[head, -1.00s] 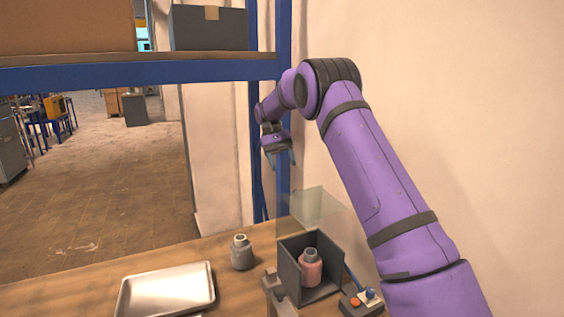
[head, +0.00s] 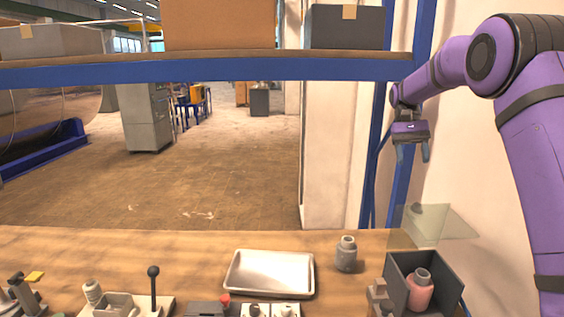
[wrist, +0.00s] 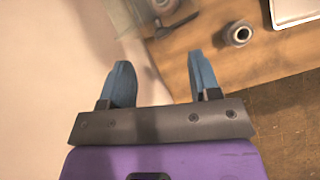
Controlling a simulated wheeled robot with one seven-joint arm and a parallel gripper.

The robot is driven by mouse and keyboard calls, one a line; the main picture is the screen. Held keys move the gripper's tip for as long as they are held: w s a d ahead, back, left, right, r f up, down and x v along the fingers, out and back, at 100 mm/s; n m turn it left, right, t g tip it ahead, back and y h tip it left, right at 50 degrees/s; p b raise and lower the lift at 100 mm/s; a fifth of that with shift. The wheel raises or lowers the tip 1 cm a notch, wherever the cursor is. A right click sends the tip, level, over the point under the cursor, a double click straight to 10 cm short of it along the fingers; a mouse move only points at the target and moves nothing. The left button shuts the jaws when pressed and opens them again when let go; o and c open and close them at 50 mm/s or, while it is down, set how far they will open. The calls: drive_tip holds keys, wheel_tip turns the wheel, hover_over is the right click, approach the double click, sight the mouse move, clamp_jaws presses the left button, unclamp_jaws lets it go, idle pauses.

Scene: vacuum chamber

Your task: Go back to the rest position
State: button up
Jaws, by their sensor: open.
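My gripper (head: 411,153) hangs in the air at the right of the head view, above the bench and in front of the blue rack post. Its two blue fingers point down, stand apart and hold nothing. In the wrist view my gripper (wrist: 162,85) is also open, with nothing between the fingers. The open dark chamber box (head: 445,268) stands below it on the bench, its clear lid (head: 440,222) raised. A pink jar (head: 420,290) sits inside the box.
A grey jar (head: 346,254) and a metal tray (head: 270,272) stand left of the box. A lever fixture (head: 154,285) is at the front left. A shelf with a blue beam (head: 200,70) crosses above the bench. A wall is close on the right.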

drive_tip(key=s+a+r+n+t, duration=0.1)
drive_tip(key=s+r+t, duration=0.1)
drive_tip(key=s+r, duration=0.35)
drive_tip(key=s+a+r+t, duration=0.2)
drive_tip(key=s, duration=0.6)
drive_tip(key=s+a+r+n+t, duration=0.1)
drive_tip(key=s+r+t, duration=0.15)
drive_tip(key=s, duration=0.35)
drive_tip(key=s+a+f+n+t, duration=0.1)
drive_tip(key=s+f+t, duration=0.1)
drive_tip(key=s, duration=0.8)
drive_tip(key=s+a+f+n+t, duration=0.1)
drive_tip(key=s+f+t, duration=0.1)
drive_tip(key=s, duration=0.9)
drive_tip(key=shift+a+f+t, duration=0.4)
drive_tip(key=shift+t, duration=0.25)
